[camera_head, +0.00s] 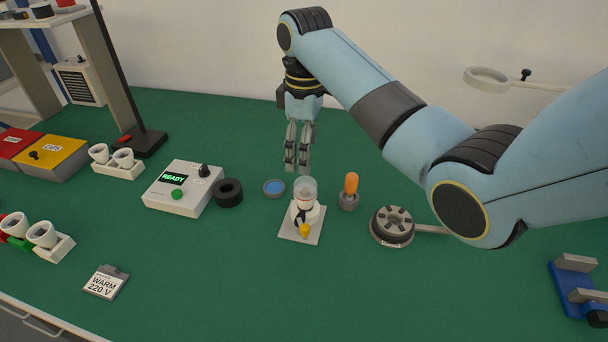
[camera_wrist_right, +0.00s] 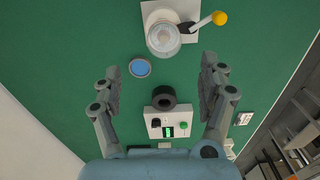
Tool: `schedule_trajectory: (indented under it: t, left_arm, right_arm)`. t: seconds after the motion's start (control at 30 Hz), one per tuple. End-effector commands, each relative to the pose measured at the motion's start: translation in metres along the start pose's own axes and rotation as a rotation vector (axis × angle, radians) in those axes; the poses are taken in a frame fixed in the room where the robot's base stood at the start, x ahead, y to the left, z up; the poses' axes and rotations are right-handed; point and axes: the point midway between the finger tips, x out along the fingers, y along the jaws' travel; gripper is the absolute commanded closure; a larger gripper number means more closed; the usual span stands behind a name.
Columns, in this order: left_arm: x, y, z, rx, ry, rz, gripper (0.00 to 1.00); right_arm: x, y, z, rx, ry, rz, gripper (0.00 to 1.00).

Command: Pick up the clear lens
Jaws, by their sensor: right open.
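What looks like the clear lens (camera_head: 306,185) is a small transparent cap on top of a white stand (camera_head: 289,233) with a yellow-knobbed lever. In the right wrist view the clear lens (camera_wrist_right: 163,39) shows at the top, seen from above, on its stand. My right gripper (camera_head: 297,166) hangs fingers-down just behind the lens, apart from it. The right wrist view shows the gripper (camera_wrist_right: 160,75) open with nothing between its fingers. The lens lies beyond the fingertips there. My left gripper is in neither view.
A blue-faced disc (camera_head: 274,188) lies left of the stand, with a black ring (camera_head: 228,193) and a READY box (camera_head: 183,188) further left. An orange bulb (camera_head: 351,186) in a grey base and a round slotted fixture (camera_head: 392,227) stand to the right. The front green mat is largely clear.

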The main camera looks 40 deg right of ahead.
Motion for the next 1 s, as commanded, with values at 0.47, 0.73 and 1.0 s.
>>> schedule_trajectory:
  t: [0.47,0.73,1.0]
  left_arm:
    - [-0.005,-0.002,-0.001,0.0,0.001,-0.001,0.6]
    - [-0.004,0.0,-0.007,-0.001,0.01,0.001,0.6]
    - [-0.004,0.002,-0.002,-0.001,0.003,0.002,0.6]
  right_arm:
    - [0.062,-0.005,0.002,0.0,-0.004,-0.004,0.24]
    - [0.09,-0.005,0.002,0.0,-0.001,0.0,0.24]
    - [0.09,-0.005,0.002,0.0,0.0,0.0,0.34]
